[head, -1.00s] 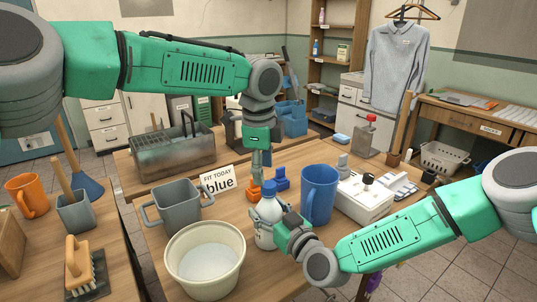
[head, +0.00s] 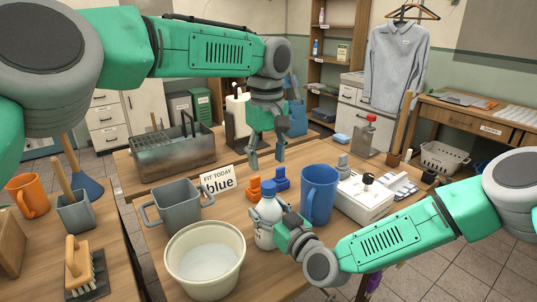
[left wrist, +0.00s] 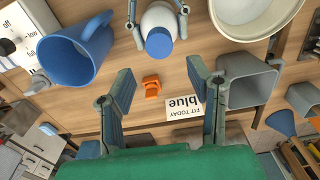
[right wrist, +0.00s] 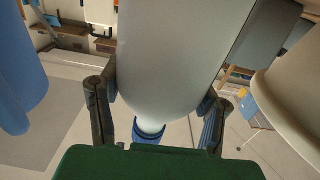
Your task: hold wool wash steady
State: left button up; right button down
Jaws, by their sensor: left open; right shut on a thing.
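The wool wash looks to be the white bottle (head: 264,232) with a blue cap (head: 268,187), upright on the wooden table. My right gripper (head: 284,229) is shut around the bottle's body from the right. The right wrist view shows the white body (right wrist: 172,55) between its fingers. My left gripper (head: 266,158) is open and empty, above and behind the bottle. In the left wrist view the cap (left wrist: 159,42) lies just beyond the open fingers (left wrist: 161,78), apart from them. The bottle's lower right side is partly hidden by my right gripper.
A cream basin (head: 205,262) stands left of the bottle, and a blue mug (head: 319,196) right of it. A grey two-handled tub (head: 178,206), a "FIT TODAY blue" card (head: 217,180), an orange piece (head: 254,190) and a blue piece (head: 281,179) are close behind.

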aim_at(269, 184)
pick_arm(q)
jog(key=n, duration=0.5)
jog(key=shift+s+d+r, duration=0.1)
jog(key=shift+d+r, duration=0.1)
jog(key=shift+r, duration=0.2)
jog(key=shift+f, duration=4)
jog(key=shift+c, duration=0.3)
